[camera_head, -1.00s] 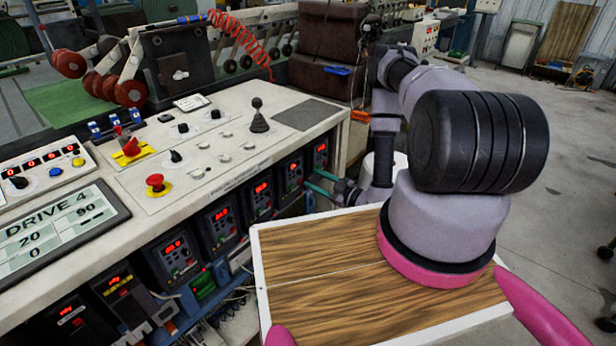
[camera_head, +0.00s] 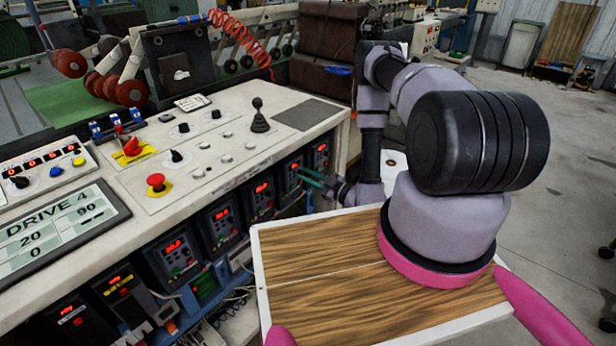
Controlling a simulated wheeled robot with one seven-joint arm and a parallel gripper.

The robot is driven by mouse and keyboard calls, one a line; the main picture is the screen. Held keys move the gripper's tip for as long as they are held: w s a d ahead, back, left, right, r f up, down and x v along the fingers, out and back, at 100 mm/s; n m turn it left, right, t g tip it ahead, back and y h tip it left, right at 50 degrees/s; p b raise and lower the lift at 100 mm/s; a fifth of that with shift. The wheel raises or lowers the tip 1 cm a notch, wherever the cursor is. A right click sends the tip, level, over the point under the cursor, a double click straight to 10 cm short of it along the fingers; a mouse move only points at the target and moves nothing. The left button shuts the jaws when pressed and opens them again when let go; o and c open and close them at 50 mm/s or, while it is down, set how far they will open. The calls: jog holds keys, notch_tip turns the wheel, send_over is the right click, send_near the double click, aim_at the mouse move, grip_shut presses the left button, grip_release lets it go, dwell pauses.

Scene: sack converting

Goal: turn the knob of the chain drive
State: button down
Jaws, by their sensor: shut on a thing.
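A row of dark drive units with red lit displays is set in the console's front below its top. My gripper (camera_head: 301,173) is small in this view, with thin green fingers reaching left to one drive unit (camera_head: 288,173), second from the right end of the row. The fingertips are at the lower front of that unit, close together, shut on its small knob. The knob itself is hidden by the fingers and too small to make out. I cannot read a label that names the chain drive.
The console top (camera_head: 215,175) carries a joystick (camera_head: 258,118), a red emergency button (camera_head: 156,183) and a "DRIVE 4" display (camera_head: 55,232). Another drive unit (camera_head: 319,157) sits just right of the gripper. Open floor (camera_head: 560,170) lies to the right.

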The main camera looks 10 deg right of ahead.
jog(key=shift+n, duration=0.3)
jog(key=n, duration=0.9)
jog(key=shift+n, duration=0.4)
jog(key=n, duration=0.4)
jog(key=shift+s, duration=0.1)
jog(key=n, duration=0.4)
jog(key=shift+a+n+h, duration=0.1)
jog(key=shift+n+h, duration=0.3)
jog(key=c, duration=0.8)
grip_release()
jog(key=shift+o, duration=0.2)
